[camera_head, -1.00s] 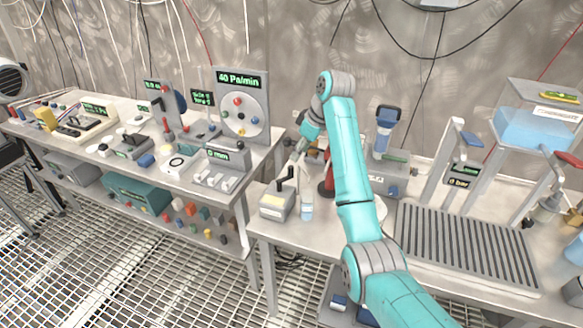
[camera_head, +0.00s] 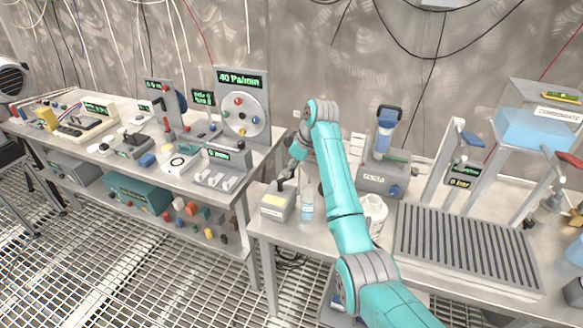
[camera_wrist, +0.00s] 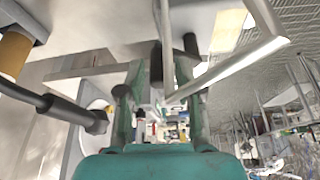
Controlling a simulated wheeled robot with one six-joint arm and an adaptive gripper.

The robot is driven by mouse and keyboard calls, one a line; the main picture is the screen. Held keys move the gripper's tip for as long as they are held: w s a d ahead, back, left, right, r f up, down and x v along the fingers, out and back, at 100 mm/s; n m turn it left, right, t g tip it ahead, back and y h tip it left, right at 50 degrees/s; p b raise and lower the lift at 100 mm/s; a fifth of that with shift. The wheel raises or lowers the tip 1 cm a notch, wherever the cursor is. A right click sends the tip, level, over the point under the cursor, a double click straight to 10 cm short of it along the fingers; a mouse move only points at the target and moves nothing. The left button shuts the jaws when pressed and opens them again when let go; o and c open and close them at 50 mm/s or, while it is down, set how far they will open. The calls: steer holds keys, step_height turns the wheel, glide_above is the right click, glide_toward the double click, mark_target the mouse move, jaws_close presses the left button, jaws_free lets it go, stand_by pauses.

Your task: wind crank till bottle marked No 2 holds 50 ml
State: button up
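A grey box with a pale yellow label (camera_head: 275,204) stands at the left end of the right-hand bench, with a dark crank handle (camera_head: 284,184) on top. A small clear bottle (camera_head: 307,205) with bluish contents stands upright just right of the box. Its marking and level are too small to read. My gripper (camera_head: 289,175) points down at the crank handle. In the wrist view, my gripper's teal fingers (camera_wrist: 160,85) stand apart, with dark parts and a pale bent bar near their tips. I cannot tell whether they grip the handle.
A white jar (camera_head: 374,213) stands right of my arm. Behind it is a grey device with a blue-topped column (camera_head: 385,140). A slatted grey tray (camera_head: 465,240) fills the right of the bench. The left bench (camera_head: 100,150) is crowded with instruments.

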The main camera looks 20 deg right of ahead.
mark_target(300, 164)
jaws_close()
steer(key=shift+s, duration=0.1)
steer(key=shift+s+d+m+t, duration=0.1)
steer(key=shift+s+m+t, duration=0.15)
steer(key=shift+m, duration=0.55)
steer(key=shift+o, duration=2.2)
jaws_free()
steer(key=shift+v, duration=3.75)
